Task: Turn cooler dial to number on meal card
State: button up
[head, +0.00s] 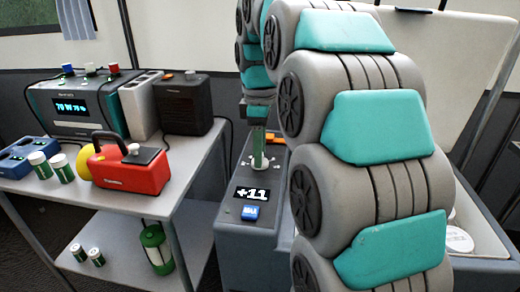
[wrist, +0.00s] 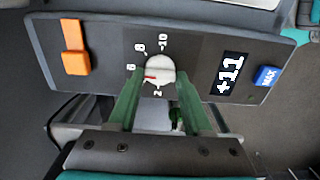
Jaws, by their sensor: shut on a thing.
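The cooler (head: 228,235) stands right of the table, its control panel (wrist: 205,60) facing my wrist camera. The panel's white dial (wrist: 159,66) has a red mark pointing left in the wrist view, near small numbers; 8 and 10 are legible, others are hard to read. My gripper (wrist: 160,78) has its green fingers on either side of the dial, shut on it. In the head view the gripper (head: 259,152) comes down onto the dial (head: 260,163). The display (head: 251,194) reads +11. I see no meal card in either view.
A blue MAX button (head: 249,212) is beside the display, and an orange latch (wrist: 75,48) is on the panel's other side. The table (head: 150,215) at left holds a red box (head: 125,172), a teal power unit (head: 75,108), a black box (head: 182,106) and green-white cans (head: 62,167).

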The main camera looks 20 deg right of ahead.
grip_shut()
jog(key=shift+m, duration=0.3)
jog(key=m, duration=0.3)
jog(key=shift+m, duration=0.3)
jog(key=m, duration=0.4)
jog(key=shift+m+p, duration=0.3)
jog(key=m, duration=0.4)
jog(key=shift+m, duration=0.3)
jog(key=shift+m+p, duration=0.55)
jog(key=shift+m, duration=1.65)
